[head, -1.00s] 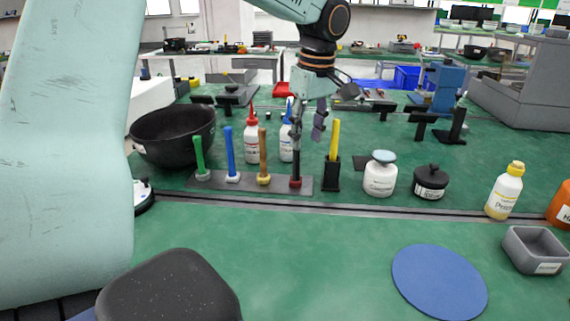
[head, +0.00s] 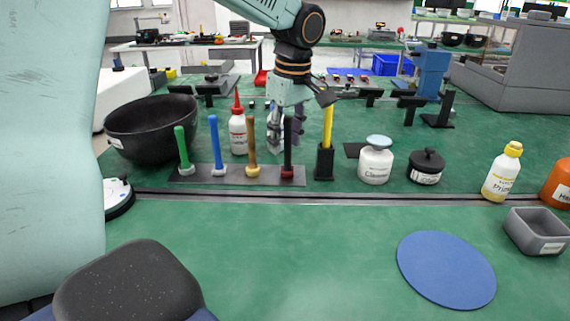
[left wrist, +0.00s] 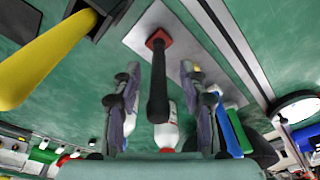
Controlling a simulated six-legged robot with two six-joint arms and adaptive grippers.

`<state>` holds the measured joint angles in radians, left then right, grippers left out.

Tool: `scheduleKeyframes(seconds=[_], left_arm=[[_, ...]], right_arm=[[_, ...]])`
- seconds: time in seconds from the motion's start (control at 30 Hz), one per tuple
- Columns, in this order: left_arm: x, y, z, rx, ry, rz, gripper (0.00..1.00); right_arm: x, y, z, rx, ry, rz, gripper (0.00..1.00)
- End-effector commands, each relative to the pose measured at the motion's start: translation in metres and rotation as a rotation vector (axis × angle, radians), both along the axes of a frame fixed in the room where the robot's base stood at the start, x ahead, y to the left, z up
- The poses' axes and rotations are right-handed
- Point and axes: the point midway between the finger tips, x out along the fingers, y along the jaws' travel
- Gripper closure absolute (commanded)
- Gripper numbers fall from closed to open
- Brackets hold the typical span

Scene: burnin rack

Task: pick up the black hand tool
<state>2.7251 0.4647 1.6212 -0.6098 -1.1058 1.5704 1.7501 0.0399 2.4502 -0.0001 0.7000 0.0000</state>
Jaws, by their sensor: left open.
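The black hand tool (head: 287,146) stands upright in a red collar at the right end of a grey rack plate (head: 203,174). In the left wrist view the black tool (left wrist: 157,80) points toward the camera, between the two fingers. My left gripper (head: 287,128) is open, pointing down, with its fingers around the upper part of the tool. In the left wrist view the gripper (left wrist: 158,105) shows a finger on each side, with gaps to the tool. My right gripper is not in view.
Green (head: 183,150), blue (head: 217,142) and brown (head: 251,140) tools stand left in the rack. A yellow tool (head: 327,128) in a black holder (head: 325,162) stands close right. A red-capped bottle (head: 238,132) is behind. A black bowl (head: 150,130) is left. The front bench is mostly clear.

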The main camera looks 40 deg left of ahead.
Motion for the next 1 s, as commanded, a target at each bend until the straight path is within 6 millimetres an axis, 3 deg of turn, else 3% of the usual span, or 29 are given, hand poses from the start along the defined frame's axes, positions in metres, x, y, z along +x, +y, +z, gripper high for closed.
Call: scheduleKeyframes(seconds=[0.13, 0.4, 0.9, 1.0], left_arm=[[-0.001, 0.002, -0.026, -0.001, 0.001, 0.000, 0.57], [0.000, 0.005, -0.028, 0.000, -0.001, 0.000, 0.57], [0.000, 0.005, -0.028, 0.000, 0.000, 0.000, 0.99], [0.000, 0.005, -0.028, 0.000, 0.000, 0.000, 1.00]], right_arm=[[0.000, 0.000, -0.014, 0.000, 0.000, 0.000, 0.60], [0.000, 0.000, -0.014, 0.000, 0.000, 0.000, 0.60], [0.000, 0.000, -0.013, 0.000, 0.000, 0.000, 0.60], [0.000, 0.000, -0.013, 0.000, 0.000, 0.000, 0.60]])
